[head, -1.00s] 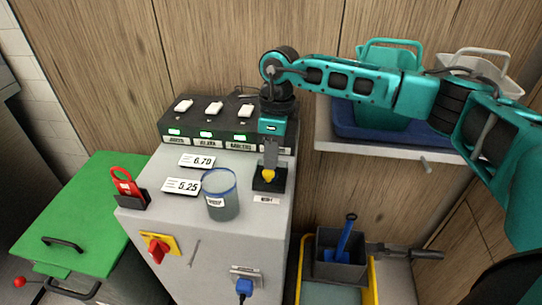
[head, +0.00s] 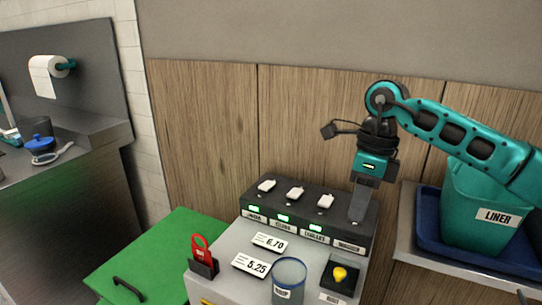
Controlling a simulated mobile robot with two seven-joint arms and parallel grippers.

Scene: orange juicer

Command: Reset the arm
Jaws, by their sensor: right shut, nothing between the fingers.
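My right gripper (head: 357,214) points straight down with its fingers together, and nothing shows between them. In the picture its tips overlap the right end of the black switch panel (head: 300,221); I cannot tell the gap. My right arm (head: 455,135) reaches in from the right. My left gripper is not in view.
A clear cup (head: 288,277), price cards (head: 270,242) and a red tag in a black holder (head: 201,251) stand on the cabinet. A teal liner bin (head: 482,215) stands in a blue tray (head: 432,220) at right, under my arm. A green lid (head: 170,255) lies left.

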